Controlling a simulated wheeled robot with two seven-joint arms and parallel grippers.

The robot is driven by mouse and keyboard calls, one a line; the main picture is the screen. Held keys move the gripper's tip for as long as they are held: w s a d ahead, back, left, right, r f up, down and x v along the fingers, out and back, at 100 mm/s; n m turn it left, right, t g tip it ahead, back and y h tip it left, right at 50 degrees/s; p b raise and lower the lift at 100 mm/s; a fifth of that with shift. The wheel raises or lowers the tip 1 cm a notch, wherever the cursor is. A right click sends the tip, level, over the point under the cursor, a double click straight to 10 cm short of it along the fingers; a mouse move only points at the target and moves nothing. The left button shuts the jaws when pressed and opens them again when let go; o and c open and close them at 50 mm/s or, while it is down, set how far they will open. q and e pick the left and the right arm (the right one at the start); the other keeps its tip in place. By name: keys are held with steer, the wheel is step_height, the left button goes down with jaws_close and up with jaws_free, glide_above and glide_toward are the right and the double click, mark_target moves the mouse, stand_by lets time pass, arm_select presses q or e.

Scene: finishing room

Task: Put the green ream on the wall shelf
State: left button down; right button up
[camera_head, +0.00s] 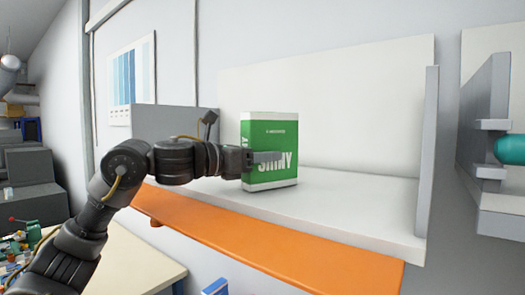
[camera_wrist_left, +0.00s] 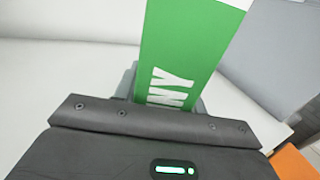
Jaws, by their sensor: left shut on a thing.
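The green ream (camera_head: 270,136) is a green pack with white edges and white lettering. It is upright over the left part of the wall shelf (camera_head: 350,205), a white board with an orange front edge. My left gripper (camera_head: 268,157) is shut on the ream from the left side, with a finger across its front face. In the left wrist view the ream (camera_wrist_left: 188,50) rises from between the fingers, which are mostly hidden. The ream's bottom looks at or just above the shelf surface; I cannot tell whether it touches. My right gripper is not in view.
A grey upright panel (camera_head: 427,150) closes the shelf's right end, and a grey panel (camera_head: 160,121) stands at its left. The shelf right of the ream is clear. Another shelf unit with a teal object (camera_head: 510,149) is at far right. A table (camera_head: 125,265) stands below.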

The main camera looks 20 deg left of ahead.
arm_select(q)
steer(key=shift+s+d, duration=0.1)
steer(key=shift+f, duration=0.1)
steer(key=c, duration=0.8)
jaws_free()
steer(key=shift+s, duration=0.1)
steer(key=shift+b+v, duration=3.05)
steer(key=shift+v, duration=2.9)
